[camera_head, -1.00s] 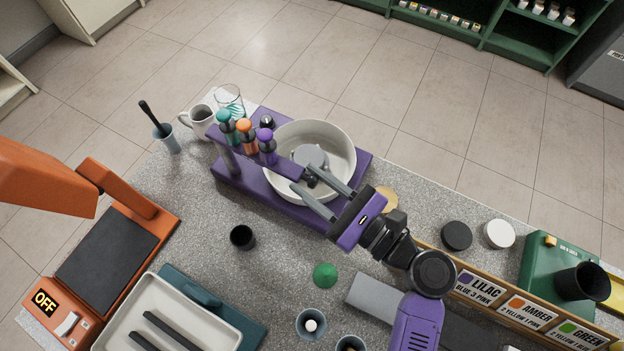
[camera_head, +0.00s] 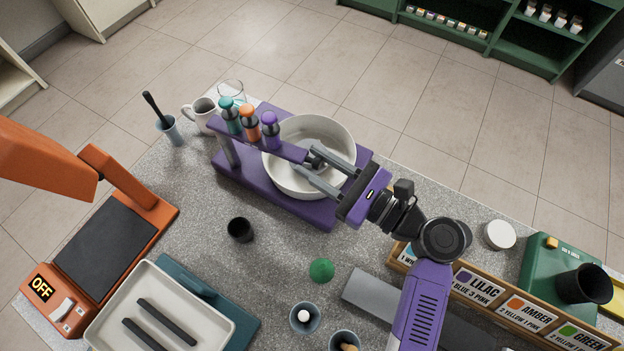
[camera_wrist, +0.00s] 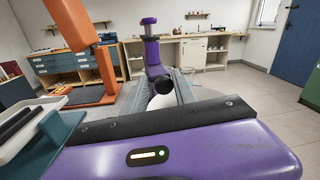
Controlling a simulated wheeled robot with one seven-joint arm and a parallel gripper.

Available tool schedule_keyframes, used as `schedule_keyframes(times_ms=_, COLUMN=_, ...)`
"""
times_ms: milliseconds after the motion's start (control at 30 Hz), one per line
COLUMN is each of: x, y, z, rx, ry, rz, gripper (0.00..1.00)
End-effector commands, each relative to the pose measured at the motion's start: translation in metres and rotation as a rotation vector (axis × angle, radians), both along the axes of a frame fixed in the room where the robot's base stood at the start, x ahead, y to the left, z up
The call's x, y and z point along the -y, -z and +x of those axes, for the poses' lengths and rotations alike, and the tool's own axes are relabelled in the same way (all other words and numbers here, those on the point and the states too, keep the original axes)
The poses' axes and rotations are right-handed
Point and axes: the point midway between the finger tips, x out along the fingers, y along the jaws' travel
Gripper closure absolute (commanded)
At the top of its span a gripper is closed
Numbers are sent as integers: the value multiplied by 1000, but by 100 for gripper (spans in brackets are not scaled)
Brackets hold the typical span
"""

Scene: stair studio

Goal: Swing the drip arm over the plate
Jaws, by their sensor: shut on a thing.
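The drip arm (camera_head: 268,143) is a purple bar on a grey post (camera_head: 230,152) over a purple base (camera_head: 318,212). It carries bottles with teal, orange and purple caps (camera_head: 269,118). Its free end reaches over a white bowl (camera_head: 337,130) on the base. The grey round plate in the bowl is mostly hidden under the arm's end and my fingers. My gripper (camera_head: 307,164) is shut on the arm's end, coming in from the right above the bowl. The wrist view shows the drip arm (camera_wrist: 153,52) between my two fingers; the exact grip is small and dark.
A mug (camera_head: 201,115), a glass (camera_head: 232,92) and a pestle cup (camera_head: 170,129) stand beyond the post. A labelled rack (camera_head: 500,300) lies right.

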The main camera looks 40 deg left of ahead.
Motion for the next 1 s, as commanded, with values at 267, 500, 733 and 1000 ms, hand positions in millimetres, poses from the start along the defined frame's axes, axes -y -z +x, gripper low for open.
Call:
schedule_keyframes(times_ms=267, x=-10, y=2, z=36, rx=4, ry=-142, rz=3, gripper=100)
schedule_keyframes(times_ms=500, x=-23, y=2, z=59, rx=3, ry=-229, rz=2, gripper=100)
schedule_keyframes(times_ms=733, x=-35, y=0, z=77, rx=3, ry=-226, rz=2, gripper=100)
schedule_keyframes(times_ms=1000, x=-44, y=-2, z=87, rx=5, ry=-226, rz=2, gripper=100)
